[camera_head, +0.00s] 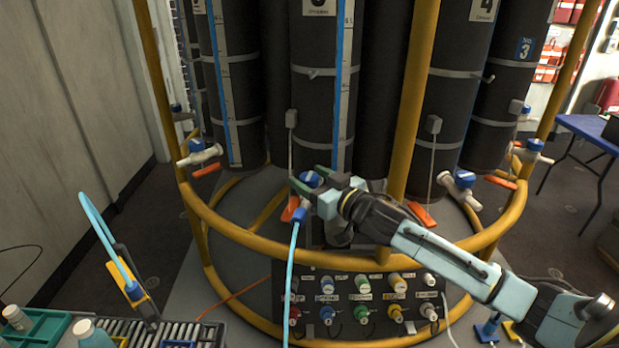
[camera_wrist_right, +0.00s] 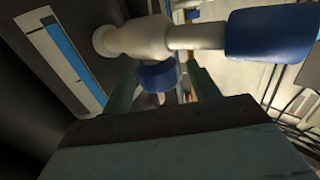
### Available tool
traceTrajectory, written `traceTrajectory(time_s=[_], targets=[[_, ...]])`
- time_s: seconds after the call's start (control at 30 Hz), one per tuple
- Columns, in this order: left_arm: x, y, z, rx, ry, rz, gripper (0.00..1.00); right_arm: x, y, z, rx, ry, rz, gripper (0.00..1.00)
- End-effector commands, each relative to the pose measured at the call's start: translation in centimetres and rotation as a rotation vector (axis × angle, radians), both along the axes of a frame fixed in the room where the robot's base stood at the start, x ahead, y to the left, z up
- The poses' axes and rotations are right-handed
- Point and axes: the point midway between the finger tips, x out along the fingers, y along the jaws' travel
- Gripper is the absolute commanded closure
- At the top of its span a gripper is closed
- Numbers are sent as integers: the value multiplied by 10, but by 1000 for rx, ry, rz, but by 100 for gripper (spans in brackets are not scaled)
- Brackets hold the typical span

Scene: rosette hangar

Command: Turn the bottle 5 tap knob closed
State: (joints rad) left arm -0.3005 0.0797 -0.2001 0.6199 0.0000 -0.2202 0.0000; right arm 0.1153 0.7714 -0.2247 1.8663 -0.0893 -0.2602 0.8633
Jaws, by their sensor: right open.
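The middle black bottle (camera_head: 315,110) has a label at the top that is cut off by the frame edge. Its tap has a blue knob (camera_head: 311,179), partly hidden by my gripper. My right gripper (camera_head: 313,183) is open, with its fingers around this knob. In the right wrist view, the blue knob (camera_wrist_right: 157,75) shows between the two green fingers, below the white tap body (camera_wrist_right: 135,38). I cannot tell whether the fingers touch it. A blue hose fitting (camera_wrist_right: 270,35) sits on the tap's end. My left gripper is not in view.
A yellow ring rail (camera_head: 235,235) and upright post (camera_head: 415,90) surround the bottles. A blue hose (camera_head: 292,275) hangs from the tap. Other taps sit left (camera_head: 200,154) and right (camera_head: 460,188). A panel of coloured connectors (camera_head: 345,283) stands below.

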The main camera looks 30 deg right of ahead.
Motion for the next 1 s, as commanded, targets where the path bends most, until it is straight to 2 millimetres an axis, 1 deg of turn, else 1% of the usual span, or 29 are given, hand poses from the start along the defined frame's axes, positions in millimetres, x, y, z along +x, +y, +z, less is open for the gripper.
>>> traceTrajectory(time_s=[0.03,0.17,0.43,0.47,0.7,0.8,1.0], targets=[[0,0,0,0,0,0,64,4,0,0,0,-1,-1,40],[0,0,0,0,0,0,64,8,2,0,-1,0,0,40],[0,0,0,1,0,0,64,9,2,0,0,0,0,40],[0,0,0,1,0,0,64,9,2,0,0,0,0,41],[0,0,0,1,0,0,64,9,2,0,0,0,0,73],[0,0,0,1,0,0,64,9,2,0,0,0,0,84],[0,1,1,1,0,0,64,8,2,0,2,0,-13,84]])
